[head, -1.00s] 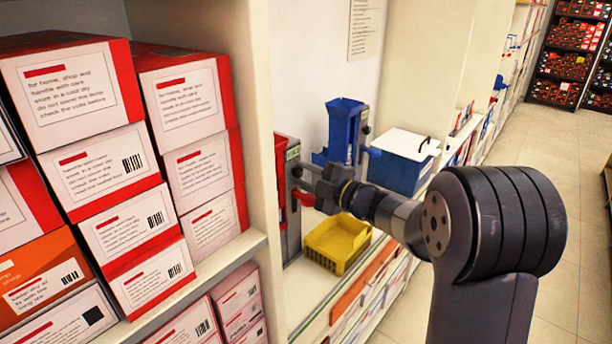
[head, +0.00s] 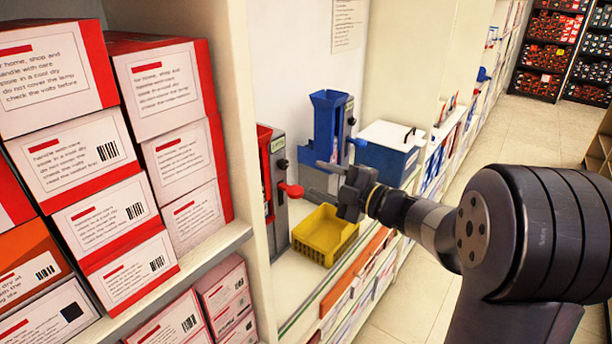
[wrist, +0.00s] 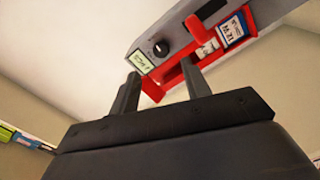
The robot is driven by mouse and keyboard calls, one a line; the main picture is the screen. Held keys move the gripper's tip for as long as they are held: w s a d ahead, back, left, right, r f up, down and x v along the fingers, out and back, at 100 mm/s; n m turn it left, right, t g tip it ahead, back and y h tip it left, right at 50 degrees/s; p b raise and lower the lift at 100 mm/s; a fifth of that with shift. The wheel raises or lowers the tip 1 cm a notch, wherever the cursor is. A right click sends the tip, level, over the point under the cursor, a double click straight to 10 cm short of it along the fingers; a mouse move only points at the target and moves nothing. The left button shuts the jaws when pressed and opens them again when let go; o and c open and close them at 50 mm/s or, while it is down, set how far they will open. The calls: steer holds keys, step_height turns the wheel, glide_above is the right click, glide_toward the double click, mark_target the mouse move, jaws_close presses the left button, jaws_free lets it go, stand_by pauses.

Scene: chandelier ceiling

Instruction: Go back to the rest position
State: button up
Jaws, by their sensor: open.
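My gripper (head: 322,180) is open and empty in the head view, in front of the shelf bay. Its two fingers point left, toward the red dispenser (head: 268,190) with a red lever, and stay apart from it. In the wrist view my gripper (wrist: 160,88) shows its two spread fingers with nothing between them. The red dispenser also shows there, tilted, at the top right (wrist: 185,62), with a small display, a dark knob and small packs in its red holder.
A yellow bin (head: 325,238) stands on the shelf below my gripper. A blue dispenser (head: 328,130) and a blue box with a white lid (head: 388,150) stand behind. Stacked red and white boxes (head: 165,90) fill the left shelf. The aisle floor (head: 515,130) is clear.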

mark_target(287, 165)
steer(key=shift+v, duration=0.9)
steer(key=p+x, duration=0.1)
steer(key=x, duration=1)
steer(key=shift+p, duration=0.3)
steer(key=shift+d, duration=0.1)
